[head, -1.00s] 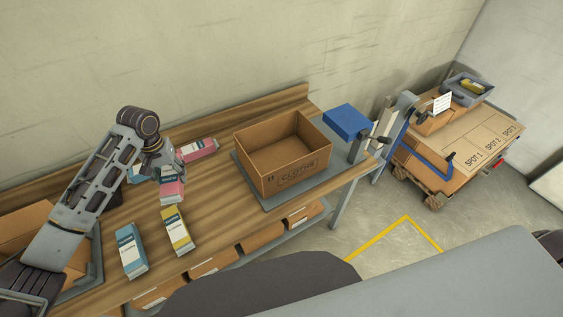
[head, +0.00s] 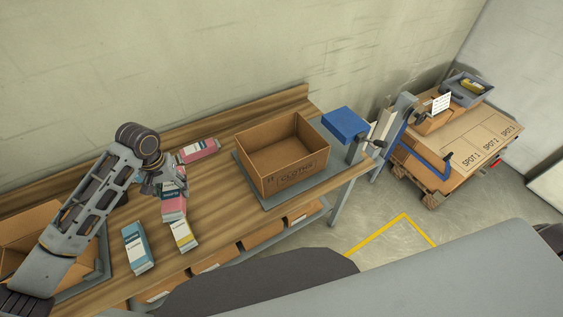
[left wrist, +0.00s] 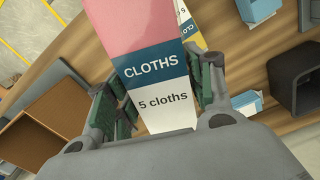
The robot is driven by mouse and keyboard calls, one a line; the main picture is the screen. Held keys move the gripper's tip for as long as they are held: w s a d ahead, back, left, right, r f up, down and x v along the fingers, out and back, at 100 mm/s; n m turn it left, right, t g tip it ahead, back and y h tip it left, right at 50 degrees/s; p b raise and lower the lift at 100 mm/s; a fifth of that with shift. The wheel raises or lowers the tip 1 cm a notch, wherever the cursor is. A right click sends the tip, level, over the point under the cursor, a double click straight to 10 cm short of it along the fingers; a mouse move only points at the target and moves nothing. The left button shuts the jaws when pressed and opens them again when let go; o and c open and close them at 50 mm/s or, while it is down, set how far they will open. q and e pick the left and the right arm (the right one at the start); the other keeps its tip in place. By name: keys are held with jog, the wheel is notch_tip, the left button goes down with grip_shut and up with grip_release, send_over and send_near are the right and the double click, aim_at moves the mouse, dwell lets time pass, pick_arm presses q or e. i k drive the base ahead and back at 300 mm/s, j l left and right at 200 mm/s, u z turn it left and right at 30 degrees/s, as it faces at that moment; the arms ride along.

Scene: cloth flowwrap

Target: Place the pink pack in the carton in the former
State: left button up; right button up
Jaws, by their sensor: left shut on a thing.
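My left gripper (head: 172,186) is shut on a pink pack (head: 174,207) with a blue and white label. The left wrist view shows this pack (left wrist: 152,75) between the fingers (left wrist: 155,105), its label reading "CLOTHS, 5 cloths". In the head view it hangs in front of a yellow pack (head: 184,236); whether they touch I cannot tell. The open carton (head: 290,180), marked as cloths, sits on a grey plate (head: 262,201) to the right, apart from the gripper. Its visible inside looks empty; part of its floor is hidden. My right gripper is out of view.
Another pink pack (head: 199,149) lies behind the gripper. A blue pack (head: 138,247) lies in front. An open box (head: 28,222) stands at the left. A blue device (head: 345,123) stands right of the carton. Bare tabletop (head: 220,195) lies between packs and carton.

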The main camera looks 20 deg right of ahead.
aim_at(294, 156)
jog(key=l+u, duration=0.1)
jog(key=l, duration=0.35)
jog(key=k+l+u, duration=0.15)
jog(key=l, duration=0.25)
jog(key=l+u, duration=0.1)
jog(key=l, duration=0.35)
jog(key=k+l+u, duration=0.15)
jog(key=l, duration=0.25)
jog(key=l+u, duration=0.1)
jog(key=l, duration=0.3)
jog(key=l+u, duration=0.1)
jog(key=l, duration=0.25)
jog(key=k+l+u, duration=0.1)
jog(key=l, duration=0.25)
jog(key=k+l+u, duration=0.1)
jog(key=l, duration=0.25)
